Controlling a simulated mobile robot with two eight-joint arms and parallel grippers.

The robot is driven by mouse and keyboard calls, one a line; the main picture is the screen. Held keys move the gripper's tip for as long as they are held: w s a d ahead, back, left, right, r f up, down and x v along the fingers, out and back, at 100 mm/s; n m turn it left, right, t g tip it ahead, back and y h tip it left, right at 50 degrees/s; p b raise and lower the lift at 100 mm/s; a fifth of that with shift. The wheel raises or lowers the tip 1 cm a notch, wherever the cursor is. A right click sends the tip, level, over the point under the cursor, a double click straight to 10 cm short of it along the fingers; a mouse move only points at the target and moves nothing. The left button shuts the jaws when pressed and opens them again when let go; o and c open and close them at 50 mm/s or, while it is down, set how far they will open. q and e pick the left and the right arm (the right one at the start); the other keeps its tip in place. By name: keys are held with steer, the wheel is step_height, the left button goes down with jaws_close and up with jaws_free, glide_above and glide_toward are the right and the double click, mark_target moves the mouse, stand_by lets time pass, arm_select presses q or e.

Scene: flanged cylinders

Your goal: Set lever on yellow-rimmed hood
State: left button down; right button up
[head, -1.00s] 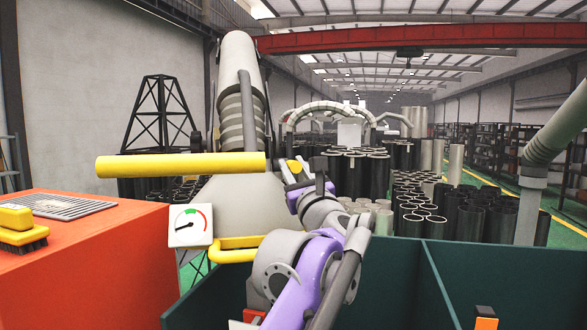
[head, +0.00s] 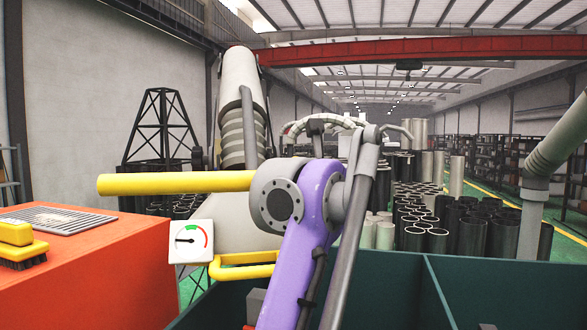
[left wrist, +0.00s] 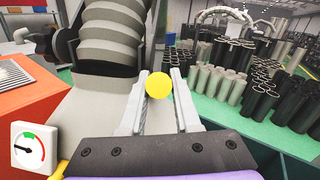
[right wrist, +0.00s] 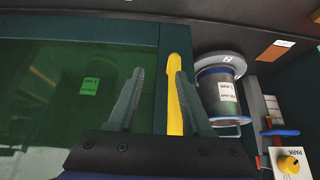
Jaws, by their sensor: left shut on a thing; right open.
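The grey hood (head: 228,228) stands under a ribbed duct (head: 243,125). A yellow bar (head: 175,183) runs across in front, and a bent yellow tube (head: 240,259) shows at its lower front. A gauge (head: 191,241) hangs at its lower left, its needle pointing left. In the left wrist view my left gripper (left wrist: 157,95) is shut on a round yellow knob (left wrist: 159,86), seemingly the lever's end, over the grey hood (left wrist: 95,110). In the head view my purple left arm hides gripper and knob. My right gripper (right wrist: 157,95) is open; a yellow elongated thing (right wrist: 174,95) shows between its fingers.
An orange box (head: 90,265) with a yellow brush (head: 22,250) stands left. A dark green bin (head: 400,285) fills the lower right. In the right wrist view, a spool (right wrist: 222,90) and a PARK knob (right wrist: 289,164) are on the right. Several pipes (head: 480,230) stand behind.

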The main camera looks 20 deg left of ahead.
arm_select(q)
steer(key=shift+f, duration=0.1)
steer(key=c, duration=0.6)
jaws_free()
arm_select(e)
steer(key=shift+s, duration=0.1)
arm_select(q)
steer(key=shift+s, duration=0.1)
steer(key=shift+b+v, duration=0.9)
steer(key=shift+v, duration=4.5)
arm_select(e)
steer(key=shift+s+f, duration=0.4)
steer(key=shift+f, duration=0.3)
steer(key=shift+s+f, duration=0.35)
steer(key=shift+f, duration=0.3)
